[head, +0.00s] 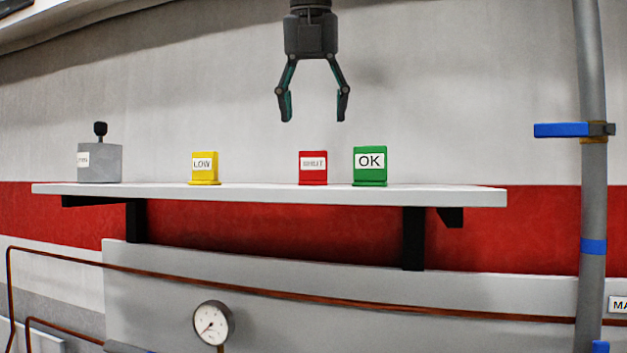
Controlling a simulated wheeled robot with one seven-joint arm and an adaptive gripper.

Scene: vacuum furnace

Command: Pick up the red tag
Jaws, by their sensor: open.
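The red tag (313,175) stands upright on a white shelf (270,194) and has a white label that seems to read "SHUT". A green tag marked "OK" (370,174) stands close to its right, and a yellow tag marked "LOW" (204,174) stands farther to its left. My gripper (314,119) points down with its fingers spread. It is open and empty, above the red tag in the picture and apart from it. I cannot tell its depth relative to the shelf.
A grey box with a black knob (100,163) sits at the shelf's left end. A grey vertical pipe (593,200) with a blue handle (562,130) stands at the right. A round gauge (213,323) and copper pipe are below. The shelf is clear between the grey box and yellow tag.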

